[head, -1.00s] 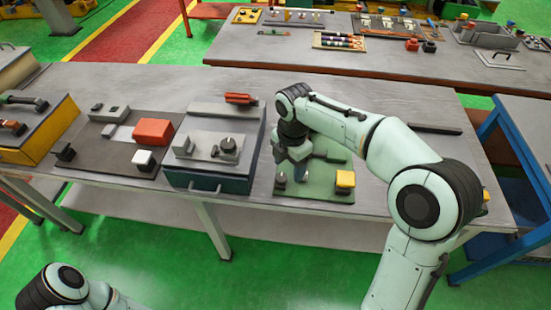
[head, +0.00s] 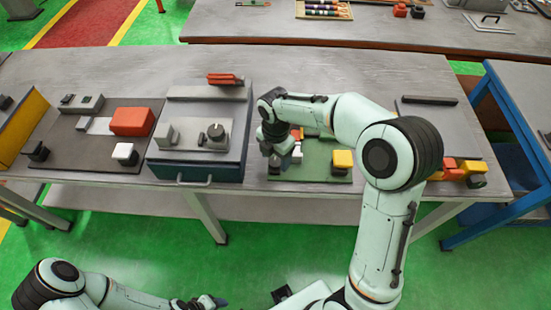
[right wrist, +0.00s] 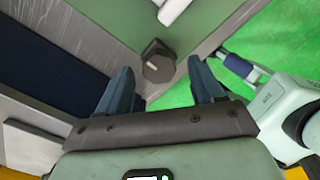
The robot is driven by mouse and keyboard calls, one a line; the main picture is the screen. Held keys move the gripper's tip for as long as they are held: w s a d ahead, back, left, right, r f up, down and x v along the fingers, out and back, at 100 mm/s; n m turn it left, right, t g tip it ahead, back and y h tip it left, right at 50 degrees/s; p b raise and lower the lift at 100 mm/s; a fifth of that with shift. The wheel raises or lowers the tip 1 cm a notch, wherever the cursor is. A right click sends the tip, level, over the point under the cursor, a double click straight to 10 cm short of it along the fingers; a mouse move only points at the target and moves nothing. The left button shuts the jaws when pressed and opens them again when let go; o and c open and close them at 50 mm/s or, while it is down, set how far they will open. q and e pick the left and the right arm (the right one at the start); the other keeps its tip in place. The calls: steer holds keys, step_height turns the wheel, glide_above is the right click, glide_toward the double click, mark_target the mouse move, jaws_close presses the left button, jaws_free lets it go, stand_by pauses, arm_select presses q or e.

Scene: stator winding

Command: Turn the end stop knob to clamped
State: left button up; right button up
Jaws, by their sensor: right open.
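The end stop knob (right wrist: 158,62) is dark and round with a pale line on its top. It sits at a corner of the green plate in the right wrist view. My right gripper (right wrist: 161,74) is open, with its two blue-grey fingers on either side of the knob and apart from it in the picture. In the head view my right gripper (head: 282,158) hangs over the front left corner of the green plate (head: 312,168), and I cannot make out the knob there. My left gripper (head: 203,302) is low at the bottom edge, small and unclear.
A yellow block (head: 343,158) stands on the green plate's right side. A blue-grey box with a dial (head: 216,131) stands to the left. Further left is a dark plate with a red block (head: 132,122) and a white block (head: 124,152).

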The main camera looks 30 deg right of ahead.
steer(key=shift+w+f, duration=0.1)
steer(key=shift+f, duration=0.55)
steer(key=c, duration=1.1)
steer(key=shift+o, duration=0.2)
